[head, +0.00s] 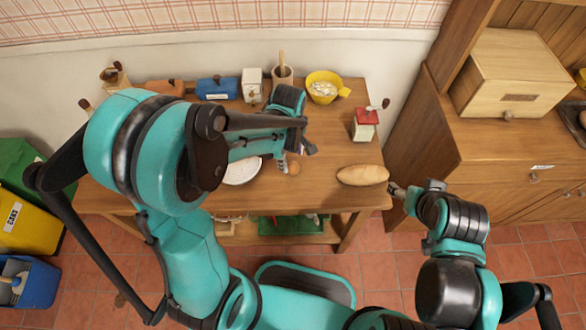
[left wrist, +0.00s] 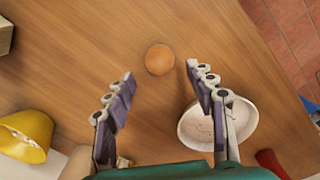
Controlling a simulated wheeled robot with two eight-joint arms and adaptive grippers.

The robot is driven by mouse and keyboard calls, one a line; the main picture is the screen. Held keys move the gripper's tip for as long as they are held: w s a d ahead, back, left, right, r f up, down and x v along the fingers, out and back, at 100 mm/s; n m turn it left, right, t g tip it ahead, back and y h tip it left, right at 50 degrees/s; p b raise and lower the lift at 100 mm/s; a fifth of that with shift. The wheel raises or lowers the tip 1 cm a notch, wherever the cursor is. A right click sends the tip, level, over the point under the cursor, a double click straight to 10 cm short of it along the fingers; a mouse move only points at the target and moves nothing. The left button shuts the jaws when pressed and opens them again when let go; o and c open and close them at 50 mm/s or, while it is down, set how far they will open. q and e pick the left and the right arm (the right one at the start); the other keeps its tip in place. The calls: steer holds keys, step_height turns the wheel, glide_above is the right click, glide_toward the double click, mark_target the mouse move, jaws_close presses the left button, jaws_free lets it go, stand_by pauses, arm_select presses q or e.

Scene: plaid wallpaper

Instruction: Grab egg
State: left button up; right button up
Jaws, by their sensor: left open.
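A brown egg (head: 294,168) lies on the wooden table (head: 330,140), right of a white bowl (head: 243,172). In the left wrist view the egg (left wrist: 159,60) sits just beyond the fingertips, about midway between them and not touched. My left gripper (left wrist: 158,80) is open and empty above the table; in the head view it (head: 292,155) is close to the egg, partly hidden by its own arm. My right gripper (head: 397,190) is at the table's right edge near a bread loaf (head: 362,175); its fingers are too small to judge.
The bowl (left wrist: 218,122) is close to one left finger. A wooden cabinet (head: 500,150) stands at right.

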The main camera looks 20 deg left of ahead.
mark_target(292, 163)
arm_select(q)
step_height(292, 163, down, 5)
steer(key=shift+d+r+b, duration=0.1)
steer(key=shift+r+b, duration=0.05)
steer(key=shift+b, duration=1.05)
steer(key=c, duration=0.9)
steer(key=shift+r, duration=0.15)
